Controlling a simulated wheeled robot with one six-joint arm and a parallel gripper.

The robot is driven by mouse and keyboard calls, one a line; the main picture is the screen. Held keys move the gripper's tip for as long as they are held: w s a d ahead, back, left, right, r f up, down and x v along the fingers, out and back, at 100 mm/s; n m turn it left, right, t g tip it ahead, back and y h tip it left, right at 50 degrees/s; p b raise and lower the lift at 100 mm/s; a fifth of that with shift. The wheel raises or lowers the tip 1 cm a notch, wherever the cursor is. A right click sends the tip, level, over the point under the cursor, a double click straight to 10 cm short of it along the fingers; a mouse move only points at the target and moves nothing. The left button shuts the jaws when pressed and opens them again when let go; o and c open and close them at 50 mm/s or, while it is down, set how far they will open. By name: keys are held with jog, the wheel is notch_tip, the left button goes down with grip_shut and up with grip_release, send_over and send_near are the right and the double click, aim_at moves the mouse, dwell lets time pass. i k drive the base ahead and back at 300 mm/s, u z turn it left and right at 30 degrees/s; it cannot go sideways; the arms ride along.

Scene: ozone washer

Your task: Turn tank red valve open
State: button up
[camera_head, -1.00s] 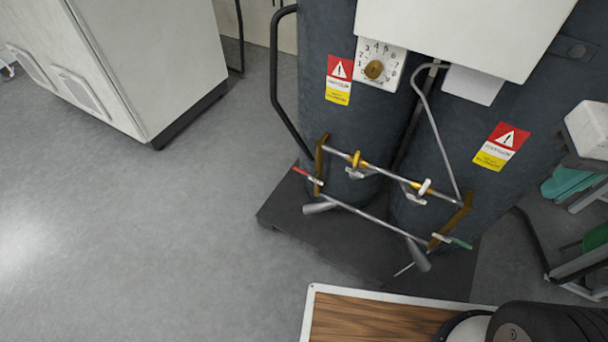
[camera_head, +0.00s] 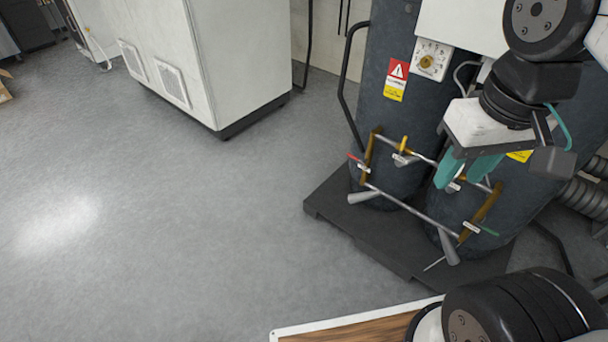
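The red valve (camera_head: 355,159) is a small red-tipped lever at the left end of the pipework on the left dark tank (camera_head: 385,110). It points up and to the left, beside a brass-coloured upright bracket (camera_head: 371,150). My gripper (camera_head: 460,181), with two teal fingers, is in front of the tanks, to the right of the red valve and apart from it. The fingers are spread with a gap between them, and nothing shows between them. They overlap the right part of the upper pipe in the picture, so contact there cannot be told.
A green-handled valve (camera_head: 486,229) is at the lower right of the pipework. Grey lever handles (camera_head: 449,246) hang from the lower pipe. A dark base plate (camera_head: 370,240) carries the tanks. A wood-topped surface (camera_head: 365,330) is at the bottom. The floor (camera_head: 200,240) to the left is clear.

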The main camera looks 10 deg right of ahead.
aim_at(364, 162)
jog(key=u, duration=0.2)
jog(key=i, duration=1.45)
jog(key=z, duration=0.35)
